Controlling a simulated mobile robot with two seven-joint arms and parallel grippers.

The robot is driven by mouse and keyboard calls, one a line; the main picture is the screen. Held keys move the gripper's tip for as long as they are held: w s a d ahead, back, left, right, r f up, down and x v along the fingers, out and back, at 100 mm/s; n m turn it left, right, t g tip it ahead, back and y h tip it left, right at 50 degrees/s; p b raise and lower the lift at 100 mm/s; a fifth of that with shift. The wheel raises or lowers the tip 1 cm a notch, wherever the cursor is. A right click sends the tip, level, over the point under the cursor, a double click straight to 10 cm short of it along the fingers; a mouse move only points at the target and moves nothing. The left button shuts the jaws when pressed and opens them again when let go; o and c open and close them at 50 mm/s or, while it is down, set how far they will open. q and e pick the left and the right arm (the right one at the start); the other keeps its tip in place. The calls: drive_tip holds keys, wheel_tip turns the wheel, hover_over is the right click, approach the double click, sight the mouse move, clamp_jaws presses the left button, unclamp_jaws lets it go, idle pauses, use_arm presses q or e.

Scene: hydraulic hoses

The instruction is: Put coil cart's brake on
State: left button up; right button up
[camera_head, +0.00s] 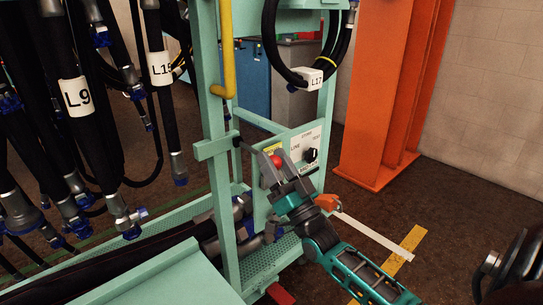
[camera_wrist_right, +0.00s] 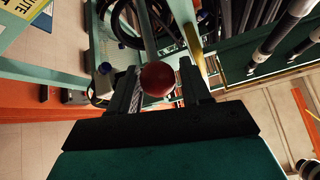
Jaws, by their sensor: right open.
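The teal cart frame (camera_head: 226,150) stands in the middle of the head view. I cannot tell whether a finger touches the knob. My left gripper is not in view.
Black hoses tagged L9 (camera_head: 75,95) and L15 (camera_head: 160,66) hang at the left; hose L17 (camera_head: 310,78) hangs above the panel. A red pedal-like part (camera_head: 281,294) sits low at the front. An orange column (camera_head: 385,90) stands at right, with open floor before it.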

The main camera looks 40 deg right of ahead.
drive_tip(key=v, duration=1.1)
drive_tip(key=shift+s+p, duration=0.15)
drive_tip(key=shift+p, duration=0.15)
